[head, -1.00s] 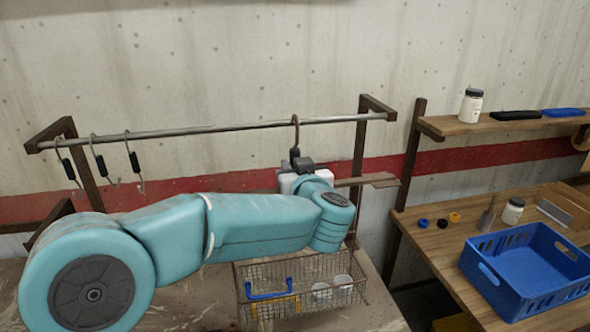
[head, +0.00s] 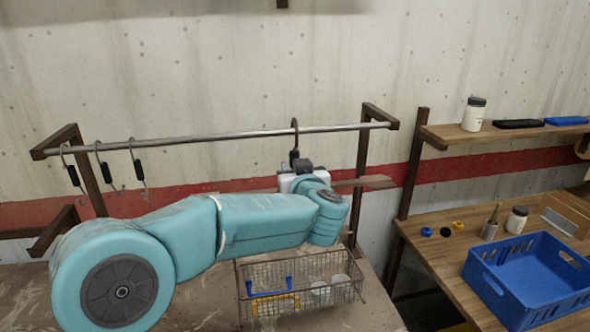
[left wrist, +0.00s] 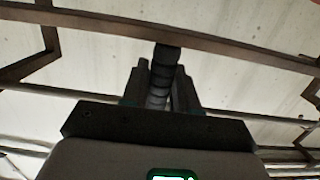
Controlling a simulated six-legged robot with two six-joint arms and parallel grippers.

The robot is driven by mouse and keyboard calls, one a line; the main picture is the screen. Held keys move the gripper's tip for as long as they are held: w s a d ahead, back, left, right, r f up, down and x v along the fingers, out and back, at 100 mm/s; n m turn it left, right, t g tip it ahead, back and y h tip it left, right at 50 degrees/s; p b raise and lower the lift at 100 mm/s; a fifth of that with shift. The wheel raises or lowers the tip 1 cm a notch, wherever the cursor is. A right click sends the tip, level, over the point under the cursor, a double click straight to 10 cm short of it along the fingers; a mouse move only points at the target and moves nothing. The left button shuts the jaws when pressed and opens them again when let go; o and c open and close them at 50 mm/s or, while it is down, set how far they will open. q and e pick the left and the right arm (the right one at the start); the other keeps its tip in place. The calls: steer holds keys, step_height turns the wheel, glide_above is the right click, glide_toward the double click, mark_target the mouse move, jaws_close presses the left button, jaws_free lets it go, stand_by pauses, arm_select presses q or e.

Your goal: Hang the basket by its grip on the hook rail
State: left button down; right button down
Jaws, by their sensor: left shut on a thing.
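The hook rail (head: 225,137) is a grey metal bar between dark brackets. A hook with a black grip (head: 294,154) is over the rail right of centre. My left gripper (head: 297,166) is just below the rail and shut on this grip. The left wrist view shows the ribbed black grip (left wrist: 161,75) between the fingers. The wire basket (head: 302,288) is below my forearm, with a blue-handled thing, a yellow thing and pale round things in it. My arm hides what lies between grip and basket, so I cannot tell whether they are joined. My right gripper is out of view.
Several empty hooks with black grips, one of them here (head: 138,166), hang at the rail's left. To the right are a wooden workbench (head: 428,262), a blue crate (head: 530,280) and a shelf (head: 450,133) with a jar. The rail between the left hooks and the gripped hook is clear.

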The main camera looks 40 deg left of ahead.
arm_select(q)
steer(key=shift+w+a+r, duration=0.1)
steer(key=shift+a+r, duration=0.05)
steer(key=shift+a, duration=0.1)
steer(key=shift+w, duration=0.1)
stand_by(0.3)
steer(key=shift+p+x, duration=0.8)
steer(key=shift+x, duration=0.45)
steer(key=shift+a+r, duration=0.1)
steer(key=shift+r, duration=0.05)
steer(key=shift+p+x, duration=0.6)
steer(key=shift+x, duration=0.3)
